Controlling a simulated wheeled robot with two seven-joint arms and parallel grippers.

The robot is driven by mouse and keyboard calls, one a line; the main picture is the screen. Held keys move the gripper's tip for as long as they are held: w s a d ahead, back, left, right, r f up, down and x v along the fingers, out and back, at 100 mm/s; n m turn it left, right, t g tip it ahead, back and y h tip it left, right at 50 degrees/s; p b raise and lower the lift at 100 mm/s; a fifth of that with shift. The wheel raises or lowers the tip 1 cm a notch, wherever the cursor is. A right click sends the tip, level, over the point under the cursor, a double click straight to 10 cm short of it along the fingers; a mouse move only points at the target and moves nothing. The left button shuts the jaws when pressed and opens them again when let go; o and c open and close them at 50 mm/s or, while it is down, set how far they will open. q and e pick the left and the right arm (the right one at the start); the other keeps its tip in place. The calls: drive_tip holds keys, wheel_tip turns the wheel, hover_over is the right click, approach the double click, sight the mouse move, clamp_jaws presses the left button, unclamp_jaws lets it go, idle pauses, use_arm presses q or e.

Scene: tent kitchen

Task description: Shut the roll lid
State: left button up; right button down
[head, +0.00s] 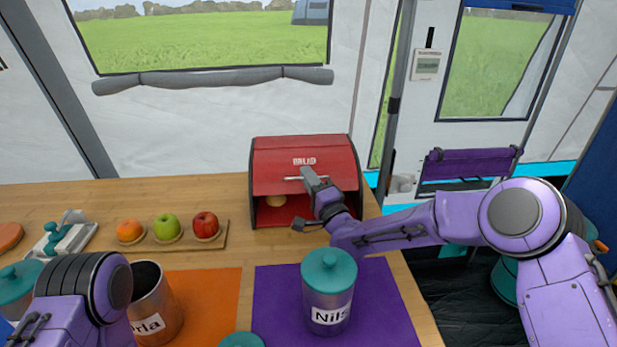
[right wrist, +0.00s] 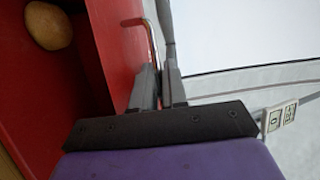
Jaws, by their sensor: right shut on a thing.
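The red bread box (head: 258,165) stands at the back right of the wooden table, its roll lid (head: 330,155) partly down. Below the lid the front is open, and a tan bread roll (head: 275,201) lies inside; the roll also shows in the right wrist view (right wrist: 48,26). My right gripper (head: 307,178) is in front of the box, shut on the lid's thin metal handle (head: 291,178). In the right wrist view the fingers (right wrist: 158,84) close around the handle bar (right wrist: 151,38). My left arm shows at the lower left, but its gripper is out of view.
A board with an orange (head: 130,231), a green apple (head: 166,227) and a red apple (head: 205,225) lies left of the box. A teal-lidded "Nils" canister (head: 328,290) stands on the purple mat (head: 380,300), near my right forearm. A metal canister (head: 155,305) stands on the orange mat (head: 215,290).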

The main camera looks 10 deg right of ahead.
drive_tip(key=c, duration=1.2)
unclamp_jaws()
drive_tip(key=shift+c, duration=0.2)
drive_tip(key=shift+s, duration=0.1)
drive_tip(key=v, duration=0.7)
drive_tip(key=shift+s+b, duration=0.15)
drive_tip(key=shift+b, duration=0.3)
